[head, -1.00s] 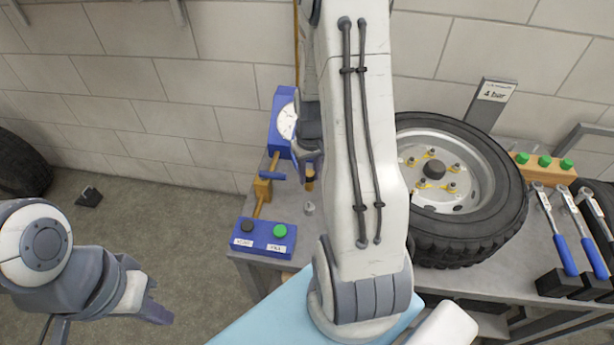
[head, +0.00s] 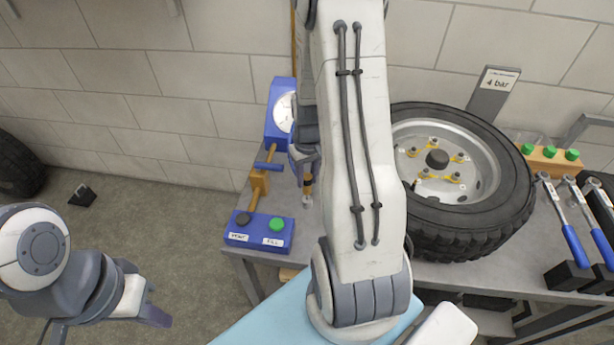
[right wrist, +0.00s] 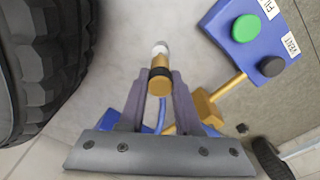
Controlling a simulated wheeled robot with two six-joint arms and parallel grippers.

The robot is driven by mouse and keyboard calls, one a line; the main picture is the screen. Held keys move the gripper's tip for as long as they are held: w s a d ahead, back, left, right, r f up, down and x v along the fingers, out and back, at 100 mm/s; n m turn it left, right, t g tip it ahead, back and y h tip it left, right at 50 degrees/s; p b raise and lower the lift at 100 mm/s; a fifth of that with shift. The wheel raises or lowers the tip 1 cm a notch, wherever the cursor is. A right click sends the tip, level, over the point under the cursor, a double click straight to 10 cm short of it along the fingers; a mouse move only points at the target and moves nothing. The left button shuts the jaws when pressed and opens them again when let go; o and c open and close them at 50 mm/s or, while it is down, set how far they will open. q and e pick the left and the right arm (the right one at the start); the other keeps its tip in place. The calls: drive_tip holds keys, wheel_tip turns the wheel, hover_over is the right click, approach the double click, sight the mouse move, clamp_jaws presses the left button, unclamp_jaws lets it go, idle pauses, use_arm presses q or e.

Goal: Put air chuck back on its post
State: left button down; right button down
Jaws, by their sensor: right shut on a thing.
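My right gripper (head: 304,165) is shut on the air chuck (head: 308,186), a short brass-coloured piece with a black band. The chuck shows between my fingers in the right wrist view (right wrist: 160,82). The small grey post (head: 306,202) stands on the bench, just below the chuck in the head view. Its pale round top (right wrist: 160,49) appears just beyond the chuck's end in the right wrist view. I cannot tell whether chuck and post touch. My left gripper (head: 155,316) hangs away from the bench at the lower left; its jaw opening is unclear.
A blue box (head: 259,230) with black and green buttons and a blue gauge unit (head: 280,115) stand left of the post. A large tyre (head: 465,215) lies close on the right. Wrenches (head: 570,235) stand further right.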

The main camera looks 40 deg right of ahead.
sight(307, 186)
drive_tip(key=shift+f, duration=0.15)
idle(0.3)
drive_tip(key=shift+f+b, duration=1)
drive_tip(key=shift+f, duration=0.45)
drive_tip(key=shift+c, duration=0.2)
unclamp_jaws()
drive_tip(key=shift+r, duration=0.1)
wheel_tip(307, 186, up, 8)
drive_tip(key=p, duration=0.7)
